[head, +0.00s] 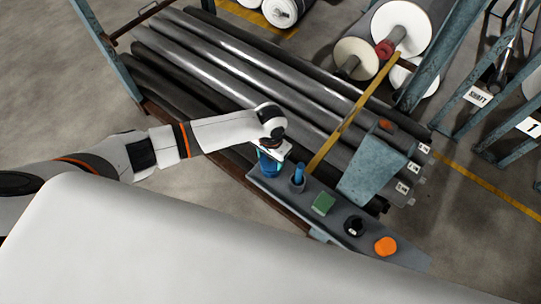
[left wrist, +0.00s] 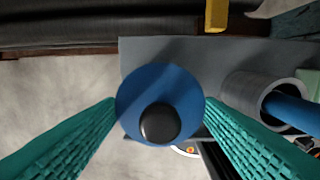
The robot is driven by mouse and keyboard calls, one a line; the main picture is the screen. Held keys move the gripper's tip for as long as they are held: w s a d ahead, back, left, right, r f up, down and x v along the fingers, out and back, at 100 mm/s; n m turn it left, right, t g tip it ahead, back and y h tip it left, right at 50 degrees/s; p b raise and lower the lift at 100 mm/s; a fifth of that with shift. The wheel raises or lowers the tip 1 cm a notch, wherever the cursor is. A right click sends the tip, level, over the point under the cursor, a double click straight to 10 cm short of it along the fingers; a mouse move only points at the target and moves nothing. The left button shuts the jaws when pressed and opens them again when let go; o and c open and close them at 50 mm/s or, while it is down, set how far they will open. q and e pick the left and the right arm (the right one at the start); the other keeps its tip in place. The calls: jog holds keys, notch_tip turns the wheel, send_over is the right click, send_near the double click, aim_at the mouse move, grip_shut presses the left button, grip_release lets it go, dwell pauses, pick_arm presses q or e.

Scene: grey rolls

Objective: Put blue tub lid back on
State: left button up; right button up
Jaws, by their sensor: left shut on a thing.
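The round blue lid (left wrist: 160,82) with its black knob (left wrist: 160,123) lies between the teal fingers of my left gripper (left wrist: 161,106), which is shut on its rim. In the head view my left gripper (head: 275,148) is over the left end of the grey shelf, right at the blue tub (head: 268,165). The tub's top is hidden by the gripper in the head view and by the lid in the wrist view. I cannot tell whether the lid touches the tub or is a little above it. My right gripper is not in view.
On the grey shelf (head: 335,222), a grey cup (head: 297,185) with a blue stick stands close right of the tub. Beyond are a green block (head: 323,204), a black round thing (head: 354,226) and an orange one (head: 386,246). A yellow bar (head: 355,112) and long dark rolls (head: 230,75) lie behind.

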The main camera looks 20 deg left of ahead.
pick_arm(q)
jog(key=shift+f, duration=0.15)
jog(key=shift+f+b, duration=0.35)
jog(key=shift+f, duration=0.3)
jog(key=o, duration=1.1)
jog(key=shift+c, duration=0.2)
jog(key=shift+r, duration=0.15)
notch_tip(320, 180, up, 12)
jog(key=b, duration=0.1)
